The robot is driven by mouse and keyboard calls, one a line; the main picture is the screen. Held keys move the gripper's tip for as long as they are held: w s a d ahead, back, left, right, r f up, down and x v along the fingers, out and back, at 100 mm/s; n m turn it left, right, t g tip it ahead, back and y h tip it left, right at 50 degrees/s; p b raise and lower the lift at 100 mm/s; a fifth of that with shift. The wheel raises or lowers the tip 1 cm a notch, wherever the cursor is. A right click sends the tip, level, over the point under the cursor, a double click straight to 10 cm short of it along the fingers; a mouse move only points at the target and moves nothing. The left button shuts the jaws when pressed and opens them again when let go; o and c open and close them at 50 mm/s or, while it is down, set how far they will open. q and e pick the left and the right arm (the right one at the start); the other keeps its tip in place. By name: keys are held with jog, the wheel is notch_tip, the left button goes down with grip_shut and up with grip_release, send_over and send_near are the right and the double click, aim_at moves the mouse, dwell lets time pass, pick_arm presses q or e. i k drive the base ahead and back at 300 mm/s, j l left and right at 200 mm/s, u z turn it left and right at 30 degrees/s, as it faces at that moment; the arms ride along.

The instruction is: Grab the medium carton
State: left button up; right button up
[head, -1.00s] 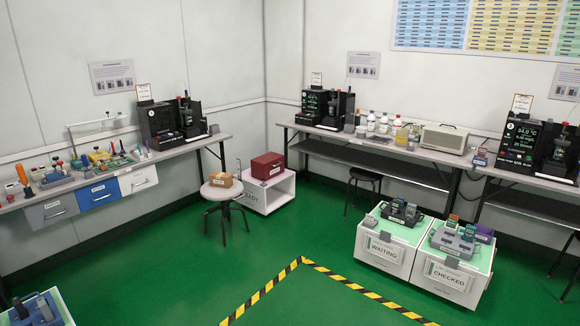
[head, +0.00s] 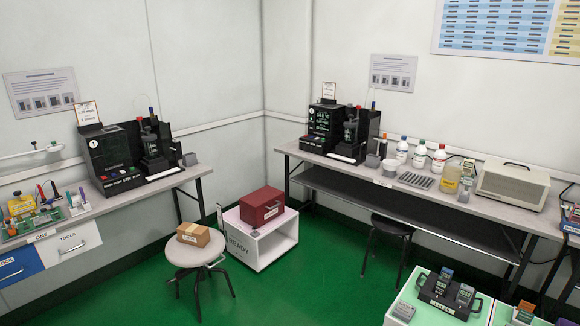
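A small brown cardboard carton (head: 193,235) with a pale label sits on the round seat of a stool (head: 195,252), near the middle left of the head view. I cannot tell from its label whether it is the medium one. No other cardboard carton shows. Neither of my grippers is in view.
A dark red case (head: 262,206) lies on a white READY stand (head: 262,243) just right of the stool. Benches with testers line the left (head: 160,188) and back walls (head: 330,157). Green floor (head: 300,295) is clear in front.

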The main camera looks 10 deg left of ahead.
aim_at(195, 234)
jog(key=i+l+u, duration=0.15)
jog(key=i+u, duration=0.25)
jog(key=i, duration=0.2)
jog(key=i+l+u, duration=0.4)
jog(key=i, duration=0.2)
jog(key=i+l+u, duration=0.4)
jog(key=i+l, duration=0.05)
jog(key=i, duration=0.15)
